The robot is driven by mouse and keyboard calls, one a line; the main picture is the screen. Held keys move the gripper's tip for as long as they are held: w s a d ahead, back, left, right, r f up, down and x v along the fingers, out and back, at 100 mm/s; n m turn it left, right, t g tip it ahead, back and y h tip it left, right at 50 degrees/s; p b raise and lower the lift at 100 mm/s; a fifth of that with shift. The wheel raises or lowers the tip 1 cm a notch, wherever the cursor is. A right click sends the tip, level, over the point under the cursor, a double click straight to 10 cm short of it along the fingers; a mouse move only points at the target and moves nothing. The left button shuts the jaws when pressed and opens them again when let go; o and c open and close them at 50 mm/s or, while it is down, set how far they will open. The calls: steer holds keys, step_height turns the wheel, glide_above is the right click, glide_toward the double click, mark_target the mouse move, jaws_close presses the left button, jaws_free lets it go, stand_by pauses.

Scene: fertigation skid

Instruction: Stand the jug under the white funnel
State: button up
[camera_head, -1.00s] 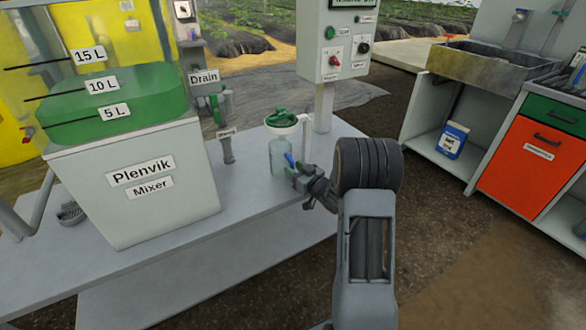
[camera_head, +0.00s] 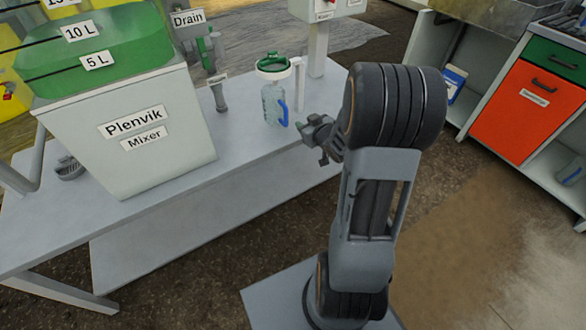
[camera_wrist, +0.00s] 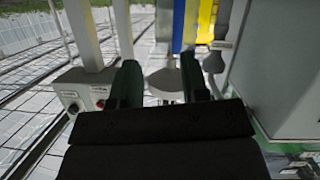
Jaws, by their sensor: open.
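The clear jug (camera_head: 273,104) with its blue handle (camera_head: 283,113) stands upright on the grey bench. The white funnel (camera_head: 272,73), with green parts on top, is directly above the jug on a white support. The jug appears to be under it; any gap between them is too small to tell. My gripper (camera_head: 318,138) is just right of the jug, apart from the handle and empty. In the wrist view, my gripper's dark fingers (camera_wrist: 160,76) are spread, with a pale rounded shape between them that I cannot name surely.
The Plenvik mixer tank (camera_head: 140,135) stands on the bench to the left. The bench front is clear. An orange cabinet (camera_head: 522,122) is far right.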

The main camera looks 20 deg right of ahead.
steer(key=s+a+r+m+g, duration=0.1)
steer(key=s+a+g, duration=0.4)
steer(key=s, duration=0.5)
steer(key=s+a+r+m+g, duration=0.1)
steer(key=s+a+r+g, duration=0.2)
steer(key=s+a+g, duration=0.3)
steer(key=s+a, duration=0.4)
steer(key=shift+s+r+g, duration=0.25)
steer(key=shift+r+g, duration=0.05)
steer(key=shift+r, duration=0.1)
